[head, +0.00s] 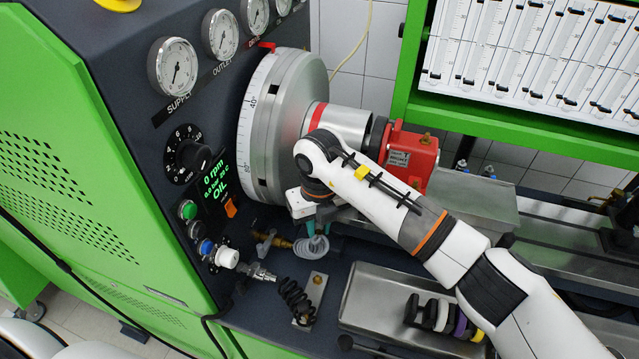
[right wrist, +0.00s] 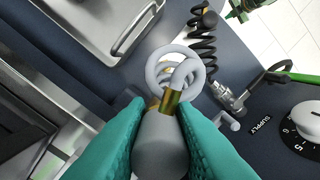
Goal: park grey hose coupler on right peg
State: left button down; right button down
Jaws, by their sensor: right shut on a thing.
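My right gripper (head: 312,228) is low in front of the round drum in the head view, pointing down. In the right wrist view its teal fingers (right wrist: 162,104) are shut on the grey hose coupler (right wrist: 162,145), a grey cylinder with a brass neck (right wrist: 171,102). The grey coiled hose (right wrist: 181,70) runs from that neck; it also shows in the head view (head: 314,246). My arm and fingers hide the coupler in the head view. I cannot make out the right peg for certain in either view. My left gripper is not in view.
A black coiled hose (head: 292,297) runs from a silver fitting (head: 262,274) on the panel to a small metal plate (head: 315,288). A steel tray (head: 375,285) holds several coloured rings. The drum (head: 285,110) and red bearing block (head: 412,155) stand close to my right arm.

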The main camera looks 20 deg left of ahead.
jog(key=p, duration=0.1)
send_near(318, 278)
jog(key=shift+a+n, duration=0.15)
jog(key=shift+n, duration=0.25)
jog(key=shift+w+f+b, duration=0.1)
jog(key=shift+f+b, duration=1.3)
jog(key=shift+f, duration=0.8)
jog(key=shift+f+b, duration=0.4)
jog(key=shift+f, duration=0.1)
jog(key=shift+f+b, duration=1.25)
jog(key=shift+b, duration=0.2)
jog(key=c, duration=1.2)
grip_release()
jog(key=shift+o, duration=0.7)
jog(key=o, duration=0.3)
